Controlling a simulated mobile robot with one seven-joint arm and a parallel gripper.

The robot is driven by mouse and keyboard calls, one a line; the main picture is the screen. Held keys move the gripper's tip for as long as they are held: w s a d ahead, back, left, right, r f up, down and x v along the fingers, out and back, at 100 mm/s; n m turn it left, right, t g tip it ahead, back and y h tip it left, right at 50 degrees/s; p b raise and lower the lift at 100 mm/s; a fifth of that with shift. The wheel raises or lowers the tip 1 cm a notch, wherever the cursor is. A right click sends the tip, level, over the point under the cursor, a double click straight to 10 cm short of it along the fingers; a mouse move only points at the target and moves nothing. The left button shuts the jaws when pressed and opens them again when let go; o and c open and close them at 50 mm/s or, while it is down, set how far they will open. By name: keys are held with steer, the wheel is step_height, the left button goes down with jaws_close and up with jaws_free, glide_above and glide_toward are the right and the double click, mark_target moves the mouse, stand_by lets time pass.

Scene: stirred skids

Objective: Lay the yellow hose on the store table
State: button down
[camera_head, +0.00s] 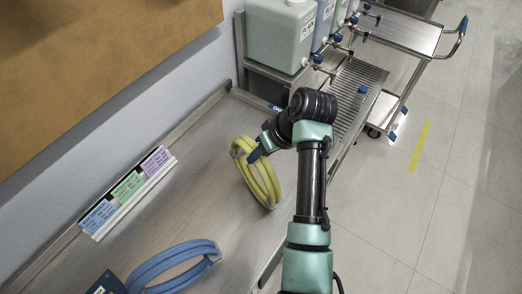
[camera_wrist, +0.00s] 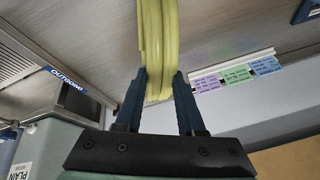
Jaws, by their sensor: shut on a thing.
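The yellow hose (camera_head: 258,180) is a coiled ring of several loops in the head view. My gripper (camera_head: 256,152) is shut on the top of the coil. The hose hangs down from it over the steel table (camera_head: 215,195); I cannot tell whether its lower end touches the top. In the wrist view the yellow hose (camera_wrist: 157,50) runs between the two dark fingers of my gripper (camera_wrist: 160,85).
A blue coiled hose (camera_head: 172,262) lies on the table at the front. A rack of coloured labels (camera_head: 128,190) stands along the wall. Large containers (camera_head: 283,35) and a slatted drain (camera_head: 357,90) are at the back. A trolley (camera_head: 405,35) stands at the far right.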

steer(key=c, duration=0.5)
jaws_free()
steer(key=shift+f, duration=0.1)
steer(key=v, duration=1.2)
